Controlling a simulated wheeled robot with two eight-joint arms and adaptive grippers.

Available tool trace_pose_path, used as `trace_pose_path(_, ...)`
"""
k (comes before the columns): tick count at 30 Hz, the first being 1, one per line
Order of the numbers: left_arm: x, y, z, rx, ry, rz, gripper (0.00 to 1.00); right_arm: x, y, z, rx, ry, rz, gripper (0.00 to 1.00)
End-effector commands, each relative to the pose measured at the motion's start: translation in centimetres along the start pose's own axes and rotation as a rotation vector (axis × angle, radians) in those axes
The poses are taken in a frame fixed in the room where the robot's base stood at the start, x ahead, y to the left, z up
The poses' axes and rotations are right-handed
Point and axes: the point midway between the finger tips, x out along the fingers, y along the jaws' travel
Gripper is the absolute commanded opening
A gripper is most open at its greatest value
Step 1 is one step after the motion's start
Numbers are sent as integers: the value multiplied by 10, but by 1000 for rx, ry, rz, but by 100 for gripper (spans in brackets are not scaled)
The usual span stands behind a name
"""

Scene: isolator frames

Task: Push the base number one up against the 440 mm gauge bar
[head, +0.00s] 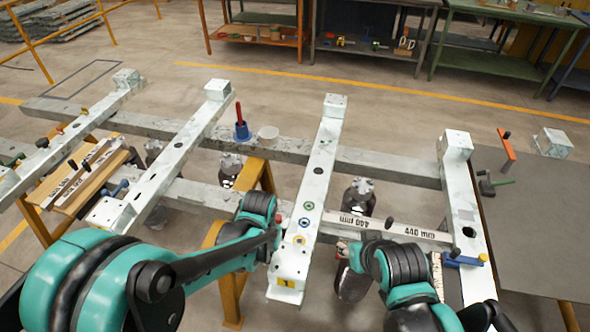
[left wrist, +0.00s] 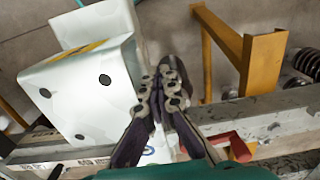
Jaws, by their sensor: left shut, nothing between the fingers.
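Base number one is the white beam (head: 312,195) with a yellow label "1" on its near end block (head: 290,265). It lies across two grey rails. The white 440 mm gauge bar (head: 385,226) spans from its right side toward the white base (head: 462,215) on the right. I cannot tell whether bar and base number one touch. My left gripper (head: 274,240) is at the left side of the near end block. In the left wrist view its fingers (left wrist: 170,68) are shut and empty, close beside the white block (left wrist: 90,85). My right gripper (head: 350,252) is below the gauge bar, its fingers mostly hidden.
The grey rails (head: 385,165) run under several white bases. A yellow stand (head: 235,290) supports the rails. A grey table (head: 540,220) is at right.

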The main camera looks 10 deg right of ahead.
Motion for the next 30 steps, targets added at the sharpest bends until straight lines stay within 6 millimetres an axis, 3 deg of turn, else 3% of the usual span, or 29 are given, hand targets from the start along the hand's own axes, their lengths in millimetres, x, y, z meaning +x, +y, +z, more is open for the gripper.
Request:
trace_pose_path(24,0,-19,0,1,0,3,0,1,0,0,0,0,0,40)
trace_pose_path(30,-12,-19,0,1,0,3,0,-8,0,-5,0,0,0,40)
